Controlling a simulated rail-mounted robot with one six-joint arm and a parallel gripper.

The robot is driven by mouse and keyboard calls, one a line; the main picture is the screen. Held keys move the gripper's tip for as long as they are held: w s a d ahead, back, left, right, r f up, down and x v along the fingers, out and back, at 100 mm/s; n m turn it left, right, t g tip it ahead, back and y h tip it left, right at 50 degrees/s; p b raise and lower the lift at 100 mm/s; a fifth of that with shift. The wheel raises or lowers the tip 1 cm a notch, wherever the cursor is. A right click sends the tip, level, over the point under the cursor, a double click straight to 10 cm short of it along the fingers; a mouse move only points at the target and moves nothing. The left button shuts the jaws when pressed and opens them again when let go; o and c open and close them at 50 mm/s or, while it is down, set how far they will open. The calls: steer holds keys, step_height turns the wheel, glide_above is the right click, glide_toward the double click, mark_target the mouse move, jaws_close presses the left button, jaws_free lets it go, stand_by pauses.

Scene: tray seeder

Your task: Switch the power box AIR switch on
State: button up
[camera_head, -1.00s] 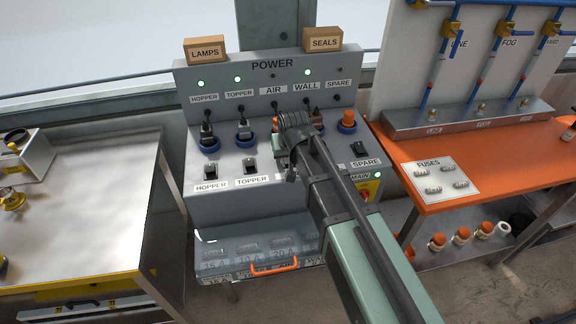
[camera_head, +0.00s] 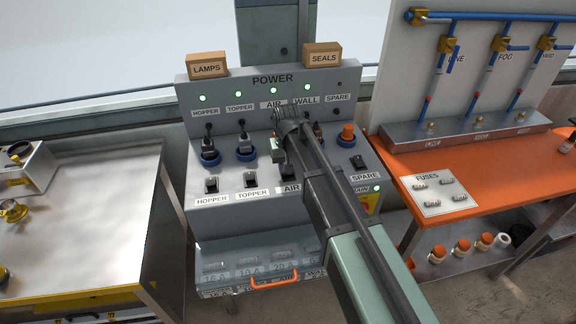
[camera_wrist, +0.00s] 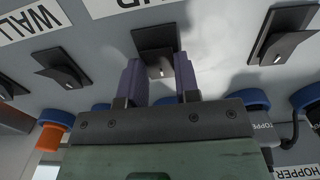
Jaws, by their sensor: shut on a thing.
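The grey power box (camera_head: 225,180) stands in the middle of the head view. Its AIR lamp (camera_head: 273,90) is lit green. In the wrist view, the black AIR switch (camera_wrist: 152,36) sits between the two purple-grey fingers of my gripper (camera_wrist: 159,68). The fingers are shut on its lever from both sides. The AIR label (camera_wrist: 118,4) is partly cut off at the top of the wrist view. In the head view my arm hides most of this switch, and its lower AIR label (camera_head: 290,189) shows in part.
The HOPPER switch (camera_head: 211,184) and TOPPER switch (camera_head: 250,179) stand to the left, the SPARE switch (camera_head: 359,162) to the right. The WALL switch (camera_wrist: 60,66) is close by. An orange bench (camera_head: 470,165) lies right.

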steer(key=shift+g, duration=0.3)
steer(key=o, duration=0.9)
steer(key=r+p, duration=1)
steer(key=shift+w+a+r+p, duration=0.1)
steer(key=shift+w+r+p, duration=0.15)
steer(key=shift+r+p, duration=0.15)
steer(key=s+d+m, duration=0.1)
steer(key=s+d, duration=1.1)
steer(key=s, duration=0.1)
steer(key=s+d+m, duration=0.1)
steer(key=s+d, duration=0.5)
steer(key=s, duration=0.1)
steer(key=shift+d+m, duration=0.3)
steer(key=shift+d, duration=0.1)
